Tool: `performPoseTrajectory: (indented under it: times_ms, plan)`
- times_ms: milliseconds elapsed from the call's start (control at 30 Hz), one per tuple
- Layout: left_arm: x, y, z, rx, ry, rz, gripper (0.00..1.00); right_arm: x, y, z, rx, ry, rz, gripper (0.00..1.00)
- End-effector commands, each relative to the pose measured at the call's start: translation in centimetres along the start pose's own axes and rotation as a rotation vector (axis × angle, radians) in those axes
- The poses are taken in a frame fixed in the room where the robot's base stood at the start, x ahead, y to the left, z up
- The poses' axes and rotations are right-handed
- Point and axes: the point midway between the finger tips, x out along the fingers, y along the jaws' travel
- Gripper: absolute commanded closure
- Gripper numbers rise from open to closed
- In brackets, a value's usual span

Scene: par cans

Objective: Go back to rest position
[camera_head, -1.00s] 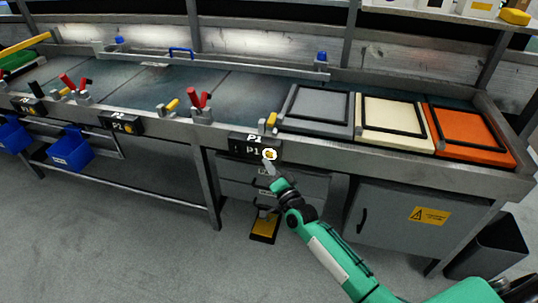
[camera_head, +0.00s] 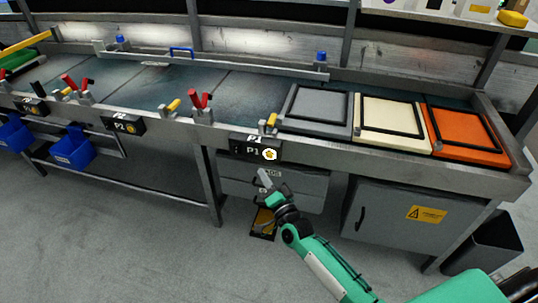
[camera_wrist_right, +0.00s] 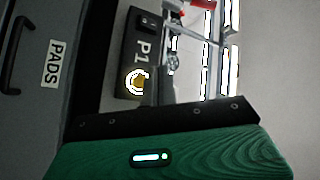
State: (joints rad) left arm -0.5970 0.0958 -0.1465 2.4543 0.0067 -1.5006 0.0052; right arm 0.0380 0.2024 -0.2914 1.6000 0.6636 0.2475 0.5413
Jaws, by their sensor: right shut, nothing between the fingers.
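My right gripper (camera_head: 265,181) is in front of the grey drawers under the bench, just below the P1 control box (camera_head: 243,149). Its fingers are shut and empty, and it is clear of the box. The box has a yellow round button (camera_head: 270,154) with a bright white ring. The box also shows in the right wrist view (camera_wrist_right: 128,60), with its ringed button (camera_wrist_right: 138,82). My green right arm reaches in from the lower right. My left gripper is not in view.
The steel bench has clamps with red handles (camera_head: 199,101) and grey, cream and orange trays (camera_head: 468,133) on top. A grey cabinet (camera_head: 395,215) with a warning label stands below, beside a dark bin (camera_head: 493,245). The floor in front is open.

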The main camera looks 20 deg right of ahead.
Motion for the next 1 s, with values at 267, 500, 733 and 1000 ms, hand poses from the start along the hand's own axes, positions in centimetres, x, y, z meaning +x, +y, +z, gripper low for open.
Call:
performPoseTrajectory:
  times_ms: [267, 500, 733, 1000]
  plan:
    - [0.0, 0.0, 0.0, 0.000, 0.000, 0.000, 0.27, 0.0, 0.0, 0.0, 0.000, 0.000, 0.000, 1.00]
    - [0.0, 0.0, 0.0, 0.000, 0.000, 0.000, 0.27, 0.0, 0.0, 0.0, 0.000, 0.000, 0.000, 1.00]
    - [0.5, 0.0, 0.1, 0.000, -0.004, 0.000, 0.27, -1.3, 0.3, 1.6, -0.044, -0.071, 0.037, 1.00]
    - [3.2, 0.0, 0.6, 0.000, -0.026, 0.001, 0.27, -9.6, 2.2, 8.2, -0.303, -0.450, 0.230, 1.00]
